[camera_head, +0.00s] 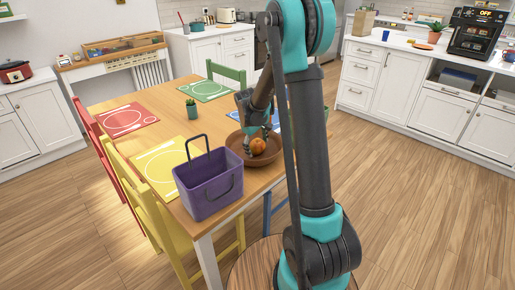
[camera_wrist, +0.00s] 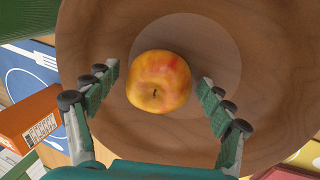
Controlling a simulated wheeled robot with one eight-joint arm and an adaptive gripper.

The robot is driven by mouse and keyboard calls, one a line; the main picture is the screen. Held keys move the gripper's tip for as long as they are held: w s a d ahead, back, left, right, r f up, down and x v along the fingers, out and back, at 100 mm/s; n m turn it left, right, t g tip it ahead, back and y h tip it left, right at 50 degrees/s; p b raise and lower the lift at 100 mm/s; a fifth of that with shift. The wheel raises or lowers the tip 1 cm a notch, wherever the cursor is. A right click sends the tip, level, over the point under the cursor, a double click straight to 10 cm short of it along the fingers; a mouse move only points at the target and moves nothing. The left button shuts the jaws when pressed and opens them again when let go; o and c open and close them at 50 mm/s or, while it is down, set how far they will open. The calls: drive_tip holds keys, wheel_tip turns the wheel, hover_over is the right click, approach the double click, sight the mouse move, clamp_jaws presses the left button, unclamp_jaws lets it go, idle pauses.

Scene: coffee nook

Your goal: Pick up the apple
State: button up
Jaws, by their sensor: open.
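The apple (camera_wrist: 159,82) is yellow-orange with red patches and lies in a round brown bowl (camera_wrist: 85,30). In the head view the apple (camera_head: 257,146) shows inside the bowl (camera_head: 264,161) on the wooden table, partly behind my arm. My gripper (camera_wrist: 160,85) is open, with one finger to the left and one to the right of the apple. Gaps show between both fingers and the apple in the wrist view. In the head view my gripper (camera_head: 258,135) points down into the bowl, right at the apple.
An orange box (camera_wrist: 30,118) lies near the bowl. Yellow (camera_head: 150,214), red and green chairs surround the table.

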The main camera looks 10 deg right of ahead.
sight(258, 141)
drive_tip(key=shift+f, duration=0.25)
drive_tip(key=shift+c, duration=0.5)
drive_tip(key=c, duration=1.3)
drive_tip(key=shift+o, duration=0.2)
drive_tip(key=shift+r, duration=0.1)
wheel_tip(258, 141, up, 19)
drive_tip(key=w+d+r, duration=0.3)
drive_tip(key=d+r, duration=0.2)
drive_tip(key=d, duration=0.2)
drive_tip(key=w+d+r, duration=0.3)
drive_tip(key=d+r, duration=0.1)
drive_tip(key=d, duration=0.3)
drive_tip(key=w+d, duration=0.5)
drive_tip(key=d, duration=0.9)
drive_tip(key=shift+w+d+r, duration=0.15)
drive_tip(key=shift+r, duration=0.05)
